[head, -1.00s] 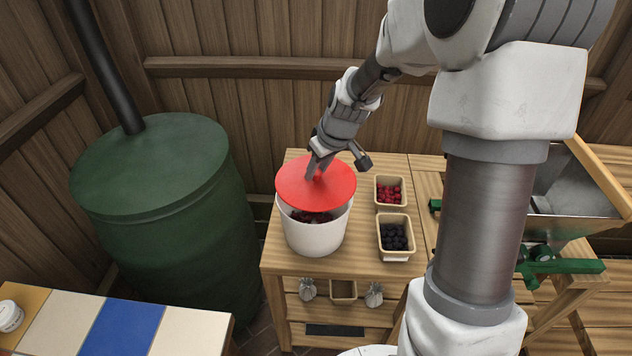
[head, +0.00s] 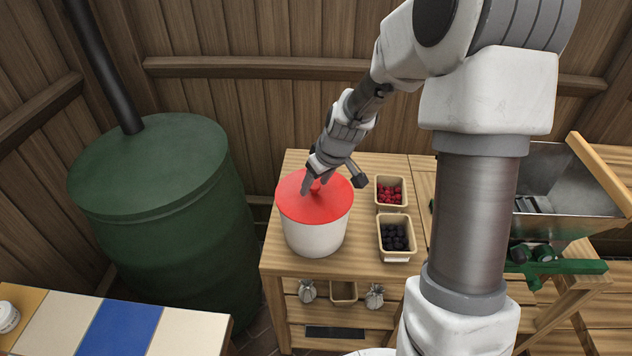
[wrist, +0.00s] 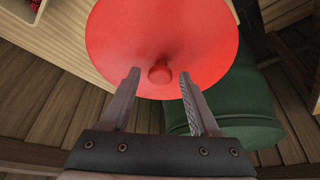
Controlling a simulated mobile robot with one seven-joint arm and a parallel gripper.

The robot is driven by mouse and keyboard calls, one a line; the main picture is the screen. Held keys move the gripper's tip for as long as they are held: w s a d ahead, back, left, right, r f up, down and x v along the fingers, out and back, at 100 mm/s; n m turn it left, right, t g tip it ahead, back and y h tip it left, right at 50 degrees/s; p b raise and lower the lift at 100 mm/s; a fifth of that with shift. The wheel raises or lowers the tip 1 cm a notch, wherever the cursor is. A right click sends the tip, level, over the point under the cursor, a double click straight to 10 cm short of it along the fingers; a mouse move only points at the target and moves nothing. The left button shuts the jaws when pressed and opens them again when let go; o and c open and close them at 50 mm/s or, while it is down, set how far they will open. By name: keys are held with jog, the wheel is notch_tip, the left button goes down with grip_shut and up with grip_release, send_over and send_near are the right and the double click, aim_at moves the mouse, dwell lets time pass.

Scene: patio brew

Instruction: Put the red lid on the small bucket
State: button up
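The red lid (head: 322,206) lies over the mouth of the small white bucket (head: 314,238) on the wooden table and covers its opening in the head view. It looks level and about centred on the rim; whether it is fully seated I cannot tell. My gripper (head: 312,189) is just above the lid, by its red knob. In the wrist view the fingers of my gripper (wrist: 161,83) are apart, with clear space on both sides of the knob (wrist: 160,72). The bucket is hidden under the lid (wrist: 165,35) there.
A tray of red berries (head: 390,192) and a tray of dark berries (head: 396,238) stand right of the bucket. A large green barrel (head: 165,210) stands to the left. A metal hopper with a green crank (head: 560,267) is at the right. The wooden wall is behind.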

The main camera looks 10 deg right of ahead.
jog(key=shift+r, duration=0.1)
jog(key=shift+r+p, duration=0.25)
jog(key=shift+p, duration=0.1)
jog(key=p+v, duration=0.1)
jog(key=v, duration=1)
jog(key=shift+r, duration=0.35)
jog(key=shift+s, duration=0.15)
jog(key=s+a+r+m+h+p, duration=0.1)
jog(key=s+a+r+p, duration=0.35)
jog(key=s+r, duration=0.5)
jog(key=s+d+r+m+t+h, duration=0.1)
jog(key=s+r+m, duration=0.3)
jog(key=s, duration=0.8)
jog(key=shift+s+d+r+p, duration=0.35)
jog(key=shift+s+d+r, duration=0.05)
jog(key=shift+d+r, duration=0.3)
